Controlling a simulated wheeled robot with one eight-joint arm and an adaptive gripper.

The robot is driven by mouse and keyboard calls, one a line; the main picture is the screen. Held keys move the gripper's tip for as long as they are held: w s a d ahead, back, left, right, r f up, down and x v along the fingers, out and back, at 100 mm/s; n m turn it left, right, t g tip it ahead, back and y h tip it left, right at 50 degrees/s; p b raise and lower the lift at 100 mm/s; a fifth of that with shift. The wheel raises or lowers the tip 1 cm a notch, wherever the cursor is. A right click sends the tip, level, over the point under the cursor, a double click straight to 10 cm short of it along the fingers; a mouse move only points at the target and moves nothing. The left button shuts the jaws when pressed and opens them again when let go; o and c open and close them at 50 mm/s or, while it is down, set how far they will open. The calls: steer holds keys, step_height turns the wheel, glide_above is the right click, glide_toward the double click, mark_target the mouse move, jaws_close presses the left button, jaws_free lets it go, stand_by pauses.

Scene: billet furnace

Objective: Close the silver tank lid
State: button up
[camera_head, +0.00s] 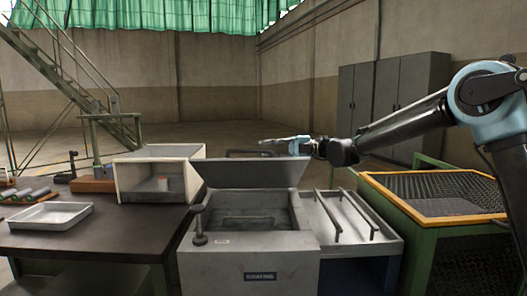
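The silver tank (250,258) stands in the middle foreground with its opening facing up. Its lid (235,174) is raised and tilted up at the back edge, so the tank is open. A dark handle (250,153) shows at the lid's top edge. My gripper (270,143) is at the lid's upper right, just above and beside the handle, pointing left. The arm reaches in from the right. The fingers are small and seen side-on, so I cannot tell whether they are open or shut, or whether they touch the lid.
A side tray with two rails (347,218) adjoins the tank's right. A green-framed mesh bin (432,190) stands farther right. At left, a dark table (100,228) bears a white open box (130,180) and a metal tray (52,216). A knobbed post (199,225) rises at the tank's left front.

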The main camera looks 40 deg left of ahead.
steer(key=v, duration=0.8)
steer(key=shift+d, duration=0.1)
stand_by(0.3)
